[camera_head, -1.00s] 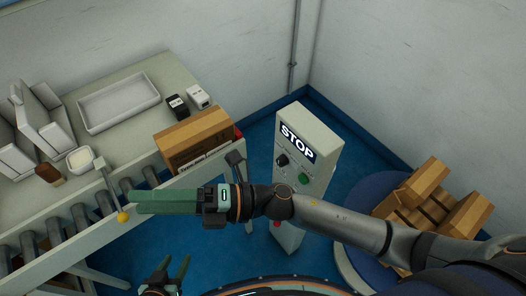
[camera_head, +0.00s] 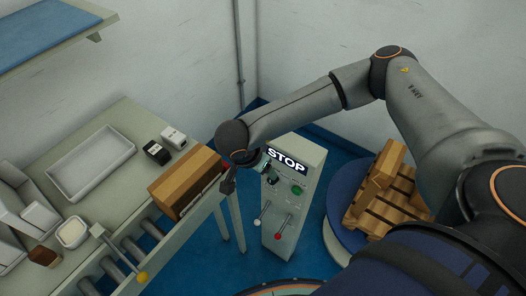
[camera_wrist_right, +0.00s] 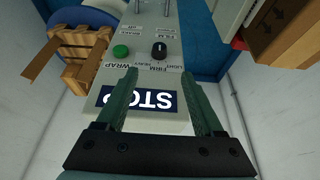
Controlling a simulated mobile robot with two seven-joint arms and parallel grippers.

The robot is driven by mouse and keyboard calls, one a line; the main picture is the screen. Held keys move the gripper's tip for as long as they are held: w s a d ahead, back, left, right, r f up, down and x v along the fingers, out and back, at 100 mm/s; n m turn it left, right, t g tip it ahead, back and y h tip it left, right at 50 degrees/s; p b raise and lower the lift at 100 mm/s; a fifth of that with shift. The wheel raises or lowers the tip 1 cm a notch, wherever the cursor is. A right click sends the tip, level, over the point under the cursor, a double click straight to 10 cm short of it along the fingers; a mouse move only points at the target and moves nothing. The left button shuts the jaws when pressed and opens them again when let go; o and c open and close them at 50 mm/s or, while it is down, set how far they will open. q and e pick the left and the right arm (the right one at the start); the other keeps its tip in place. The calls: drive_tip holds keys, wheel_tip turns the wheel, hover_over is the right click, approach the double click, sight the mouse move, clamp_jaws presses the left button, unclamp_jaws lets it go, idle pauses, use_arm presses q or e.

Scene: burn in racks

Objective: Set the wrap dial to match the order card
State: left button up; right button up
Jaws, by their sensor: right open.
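The wrap dial is a black knob (camera_wrist_right: 159,50) on the sloping face of a pale control box (camera_head: 306,158). In the head view the dial (camera_head: 272,179) is below the STOP sign. A small pale mark shows on the knob; I cannot tell its setting for certain. LIGHT, FIRM and HEAVY labels are near it, upside down in the wrist view. My right gripper (camera_wrist_right: 159,74) is open and empty, its green fingers over the panel, tips apart from the dial and on either side of its line. In the head view the right gripper (camera_head: 263,165) is partly hidden. I cannot make out an order card.
A green button (camera_wrist_right: 121,51) is beside the dial. Two levers, one with a red knob (camera_head: 278,236), stick out lower on the box. A cardboard box (camera_head: 187,181) sits on the conveyor at left.

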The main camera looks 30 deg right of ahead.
drive_tip(key=p+x, duration=0.1)
drive_tip(key=x, duration=1.1)
drive_tip(key=shift+f, duration=0.1)
clamp_jaws()
